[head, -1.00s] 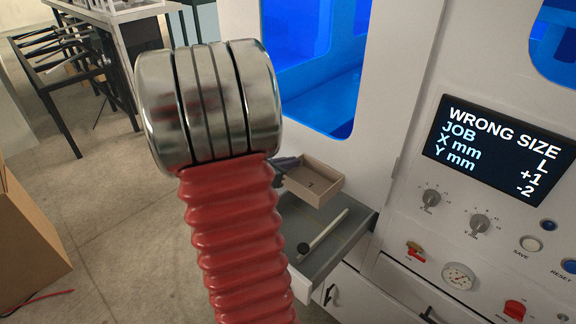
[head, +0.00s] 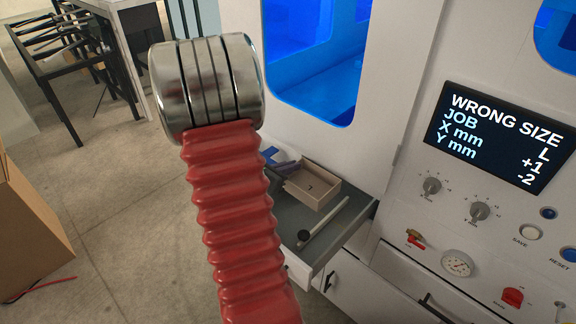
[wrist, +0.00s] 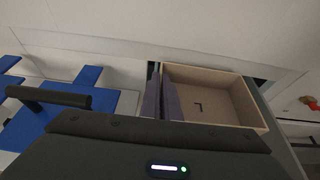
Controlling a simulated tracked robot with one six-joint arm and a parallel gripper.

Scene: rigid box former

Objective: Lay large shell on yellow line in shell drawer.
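The large shell is a shallow open beige box (head: 314,190), with a small dark mark on its floor. It also shows in the wrist view (wrist: 222,98). My gripper (head: 284,166) is at its left side. In the wrist view its two purplish fingers (wrist: 163,97) straddle the shell's left wall, close together, and look shut on it. The shell is in or just over the grey pulled-out drawer (head: 343,234), towards its back; I cannot tell whether it touches the drawer floor. I see no yellow line.
A pale rod with a dark round end (head: 325,222) lies in the drawer before the shell. A red bellows with a metal head (head: 235,215) blocks much of the head view. The panel screen (head: 497,135) reads "WRONG SIZE". Blue plates (wrist: 85,76) lie left in the wrist view.

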